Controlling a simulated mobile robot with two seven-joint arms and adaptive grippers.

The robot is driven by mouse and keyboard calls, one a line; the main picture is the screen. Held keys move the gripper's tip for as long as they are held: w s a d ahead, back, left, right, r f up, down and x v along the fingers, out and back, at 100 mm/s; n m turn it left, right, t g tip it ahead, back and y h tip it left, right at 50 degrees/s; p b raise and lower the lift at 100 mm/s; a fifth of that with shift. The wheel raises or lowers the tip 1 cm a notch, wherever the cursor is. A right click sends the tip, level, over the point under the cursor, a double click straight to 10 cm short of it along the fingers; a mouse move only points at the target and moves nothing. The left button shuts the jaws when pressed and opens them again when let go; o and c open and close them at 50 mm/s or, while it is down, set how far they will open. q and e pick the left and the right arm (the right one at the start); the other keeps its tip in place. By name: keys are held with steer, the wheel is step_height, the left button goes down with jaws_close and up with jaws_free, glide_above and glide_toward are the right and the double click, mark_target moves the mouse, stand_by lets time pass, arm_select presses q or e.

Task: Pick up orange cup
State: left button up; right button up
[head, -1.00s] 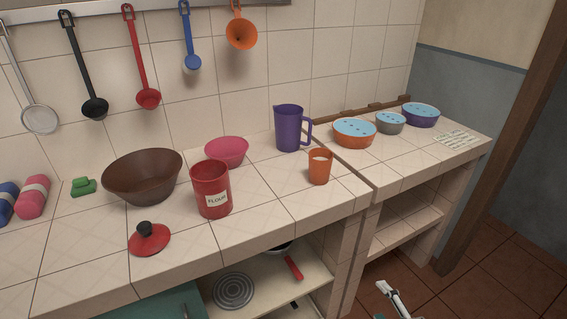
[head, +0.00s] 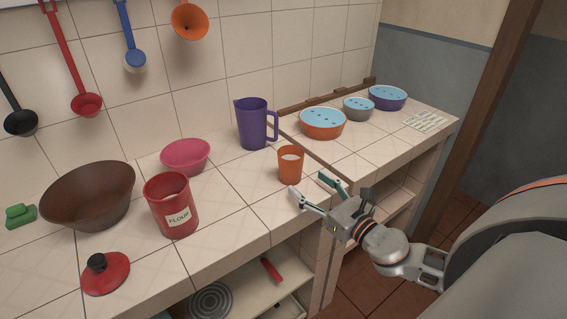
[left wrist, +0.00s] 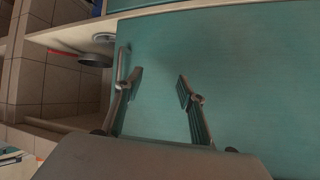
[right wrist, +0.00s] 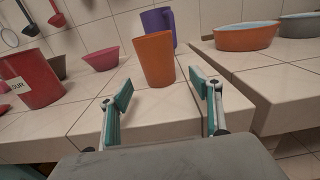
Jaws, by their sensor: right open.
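The orange cup (head: 290,166) stands upright on the tiled counter, near its front edge. In the right wrist view the orange cup (right wrist: 154,60) is just beyond my fingers, a little left of the middle. My right gripper (head: 309,188) is open and empty, in front of the cup and slightly to its right, fingers pointing toward it. It shows in the right wrist view (right wrist: 161,88) with a wide gap between the fingers. My left gripper (left wrist: 159,84) is open and empty in the left wrist view, facing a teal panel; it is not in the head view.
A purple jug (head: 254,124) stands behind the cup. A pink bowl (head: 186,157), a red flour canister (head: 171,206) and a brown bowl (head: 88,197) are to the left. Lidded bowls, one orange (head: 322,124), stand on the right counter section. Shelves lie below.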

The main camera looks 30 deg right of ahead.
mark_target(299, 174)
steer(key=shift+w+r, duration=0.2)
steer(key=shift+w, duration=0.25)
steer(key=shift+w+a, duration=0.1)
steer(key=shift+w, duration=0.45)
steer(key=shift+w+r+p, duration=0.15)
steer(key=shift+w+p, duration=0.15)
steer(key=w, duration=0.3)
steer(key=shift+w+a+r+p, duration=0.1)
steer(key=shift+a+r+p, duration=0.1)
steer(key=shift+a+p, duration=0.1)
steer(key=shift+w+f, duration=0.1)
steer(key=shift+w, duration=0.45)
arm_select(q)
steer(key=shift+s+d+r, duration=0.15)
steer(key=shift+s+r, duration=0.3)
steer(key=shift+s, duration=0.15)
arm_select(e)
steer(key=c, duration=1.3)
